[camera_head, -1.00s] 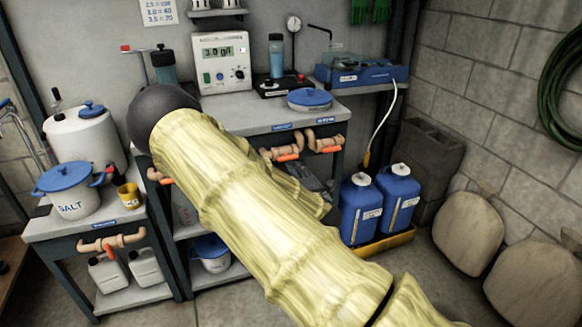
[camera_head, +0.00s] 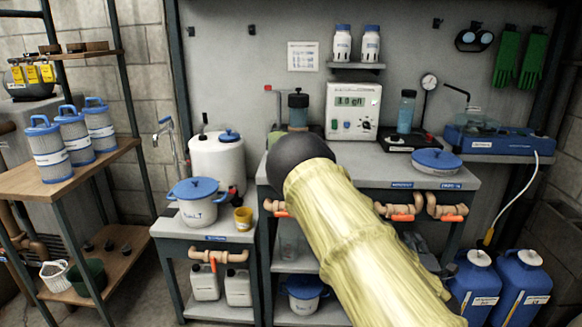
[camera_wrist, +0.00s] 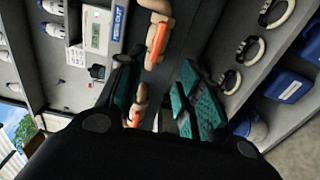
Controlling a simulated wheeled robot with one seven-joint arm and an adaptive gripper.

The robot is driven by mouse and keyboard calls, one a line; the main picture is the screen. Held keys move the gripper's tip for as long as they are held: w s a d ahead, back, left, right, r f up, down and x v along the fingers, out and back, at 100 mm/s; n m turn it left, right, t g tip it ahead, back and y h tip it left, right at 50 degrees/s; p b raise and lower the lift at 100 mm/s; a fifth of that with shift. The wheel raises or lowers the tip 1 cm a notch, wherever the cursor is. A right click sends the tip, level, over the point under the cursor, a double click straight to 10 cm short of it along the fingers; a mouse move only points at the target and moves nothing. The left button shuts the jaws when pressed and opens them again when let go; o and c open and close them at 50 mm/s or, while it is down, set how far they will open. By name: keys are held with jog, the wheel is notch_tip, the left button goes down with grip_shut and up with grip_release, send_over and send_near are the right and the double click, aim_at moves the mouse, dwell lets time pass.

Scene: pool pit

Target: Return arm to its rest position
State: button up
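My arm (camera_head: 365,245), with a yellow, bamboo-like surface and a dark round end, crosses the lower right of the head view in front of the workbench (camera_head: 350,160). My gripper (camera_wrist: 157,88) shows in the wrist view, with its two teal-padded fingers spread apart. No object shows held between the fingers. Pipes with orange handles (camera_wrist: 156,42) appear beyond the fingers; their distance from the fingertips is unclear. In the head view I cannot make out the gripper clearly, as the arm covers much of that area.
A display unit (camera_head: 352,110) and a blue-lidded dish (camera_head: 437,160) stand on the bench. A white pot (camera_head: 198,208) and a yellow cup (camera_head: 243,218) are on the lower left table. Blue jugs (camera_head: 473,285) stand at lower right. A wooden shelf (camera_head: 75,172) holds filter cartridges at left.

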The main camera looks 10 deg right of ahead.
jog(key=s+a+f+m+g, duration=0.3)
jog(key=s+f, duration=0.4)
jog(key=f, duration=0.2)
jog(key=s+a+f+m+g, duration=0.2)
jog(key=s+f+m+g, duration=0.3)
jog(key=f, duration=0.4)
jog(key=s+a+f+m+g, duration=0.2)
jog(key=s+a+f, duration=0.1)
jog(key=s+f, duration=0.5)
jog(key=s+a+f+m+g+y, duration=0.2)
jog(key=s+a+f+m+g, duration=0.15)
jog(key=s+a, duration=0.65)
jog(key=s+a+f+m+g+y, duration=0.2)
jog(key=s+a+f+g+y, duration=0.15)
jog(key=s+a, duration=0.55)
notch_tip(320, 180, up, 13)
jog(key=s+d+h+p, duration=0.1)
jog(key=d+p, duration=0.1)
jog(key=p, duration=1.1)
jog(key=shift+s+p, duration=0.35)
jog(key=shift+s+d, duration=0.1)
jog(key=shift+d, duration=0.05)
